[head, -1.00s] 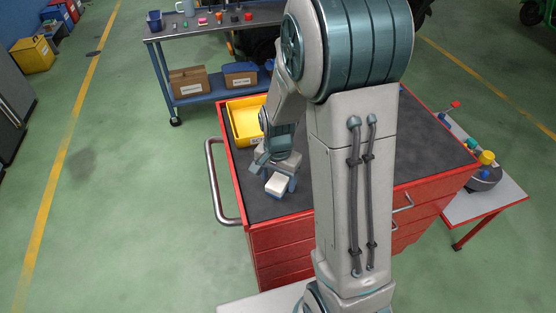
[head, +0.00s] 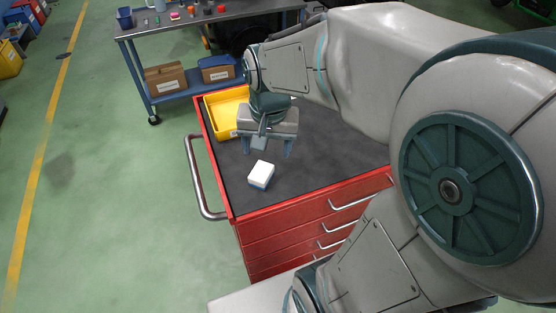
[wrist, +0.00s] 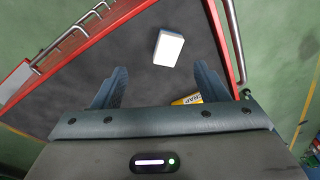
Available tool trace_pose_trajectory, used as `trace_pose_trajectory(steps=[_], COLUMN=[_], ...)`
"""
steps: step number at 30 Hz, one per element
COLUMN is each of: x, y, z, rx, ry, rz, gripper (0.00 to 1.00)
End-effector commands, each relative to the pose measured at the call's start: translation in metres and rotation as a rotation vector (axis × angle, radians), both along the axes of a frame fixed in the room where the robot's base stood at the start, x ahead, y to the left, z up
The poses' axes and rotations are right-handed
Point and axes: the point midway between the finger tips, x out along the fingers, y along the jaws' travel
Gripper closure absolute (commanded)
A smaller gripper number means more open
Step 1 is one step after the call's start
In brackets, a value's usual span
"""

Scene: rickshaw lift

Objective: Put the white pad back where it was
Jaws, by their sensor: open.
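The white pad (head: 261,173), a small block with a white top and a blue lower part, lies on the dark top of the red tool cart (head: 300,168) near its front left corner. It also shows in the wrist view (wrist: 168,48), ahead of the fingers. My gripper (head: 269,152) is open and empty. It hangs above the cart top, behind the pad and apart from it. In the wrist view, its two fingers (wrist: 155,88) stand wide apart with bare mat between them.
A yellow bin (head: 226,112) sits at the cart's back left corner, close to my gripper. A metal handle (head: 201,178) sticks out from the cart's left side. A workbench (head: 205,24) with small items stands behind. The mat around the pad is clear.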

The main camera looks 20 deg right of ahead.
Motion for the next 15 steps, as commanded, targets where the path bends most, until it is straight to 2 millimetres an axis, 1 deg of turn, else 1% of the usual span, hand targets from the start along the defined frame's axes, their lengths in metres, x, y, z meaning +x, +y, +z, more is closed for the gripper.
trace_pose_trajectory(steps=[1,6,10,15], x=[-0.014,-0.052,-0.071,-0.080], y=[0.000,-0.001,-0.001,-0.001], z=[0.008,0.020,0.022,0.022], rx=[-0.010,-0.056,-0.087,-0.107], ry=[-0.034,-0.112,-0.148,-0.165], rz=[0.063,0.266,0.369,0.425], gripper=[0.33,0.33,0.33,0.33])
